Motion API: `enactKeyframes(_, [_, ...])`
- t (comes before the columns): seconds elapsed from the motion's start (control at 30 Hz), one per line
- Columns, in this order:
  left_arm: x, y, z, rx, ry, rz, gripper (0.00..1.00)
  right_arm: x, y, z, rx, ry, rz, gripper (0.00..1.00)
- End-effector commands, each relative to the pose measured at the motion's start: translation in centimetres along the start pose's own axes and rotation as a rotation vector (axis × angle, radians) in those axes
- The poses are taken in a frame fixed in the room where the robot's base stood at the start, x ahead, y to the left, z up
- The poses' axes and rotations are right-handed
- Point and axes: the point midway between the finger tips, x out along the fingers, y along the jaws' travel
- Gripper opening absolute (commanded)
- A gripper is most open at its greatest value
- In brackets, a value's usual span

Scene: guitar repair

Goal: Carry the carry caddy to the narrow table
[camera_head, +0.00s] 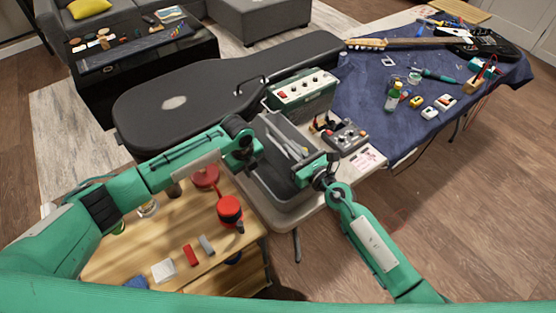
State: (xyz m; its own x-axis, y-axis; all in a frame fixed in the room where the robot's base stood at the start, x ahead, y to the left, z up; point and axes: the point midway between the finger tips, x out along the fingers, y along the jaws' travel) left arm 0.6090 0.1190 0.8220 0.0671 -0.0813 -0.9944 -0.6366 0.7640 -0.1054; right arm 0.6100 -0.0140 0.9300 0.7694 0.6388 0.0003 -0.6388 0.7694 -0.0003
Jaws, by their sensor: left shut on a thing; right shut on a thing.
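The carry caddy (283,190) is a grey open box with several pale, long items inside. It is in the middle of the head view, over the front edge of the pale table (274,221). I cannot tell whether its base touches the tabletop. My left gripper (254,148) is shut on the caddy's left side. My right gripper (319,176) is shut on its right side. The fingertips are mostly hidden by the wrists. I cannot tell which table is the narrow table.
A black guitar case (190,105), a green amplifier (303,92) and a pedal board (346,137) lie around the caddy. A blue cloth (355,98) with several tools is at right. A wooden workbench (205,270) with red items stands in front. The floor (460,215) at right is clear.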

Motion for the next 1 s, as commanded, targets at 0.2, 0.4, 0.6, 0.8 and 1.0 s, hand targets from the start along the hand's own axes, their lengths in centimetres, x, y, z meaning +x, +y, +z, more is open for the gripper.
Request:
enactKeyframes(0.2, [-0.4,-0.2,0.0,-0.001,-0.001,-0.004,0.0,0.1,0.3,0.3,0.001,-0.002,0.005,0.0])
enactKeyframes(0.4, [-1.5,-0.4,0.0,-0.001,-0.001,-0.006,0.0,0.1,0.3,1.4,0.0,-0.003,0.006,0.0])
enactKeyframes(0.6, [-3.2,-0.7,0.0,-0.001,-0.002,-0.008,0.0,0.1,0.4,3.2,-0.001,-0.004,0.007,0.0])
enactKeyframes(0.8, [-4.8,-0.8,0.0,-0.001,-0.002,-0.009,0.0,0.1,0.5,4.8,-0.001,-0.005,0.009,0.0])
enactKeyframes(1.0, [-5.4,-0.9,0.0,-0.001,-0.002,-0.01,0.0,0.1,0.6,5.4,0.0,-0.004,0.01,0.0])
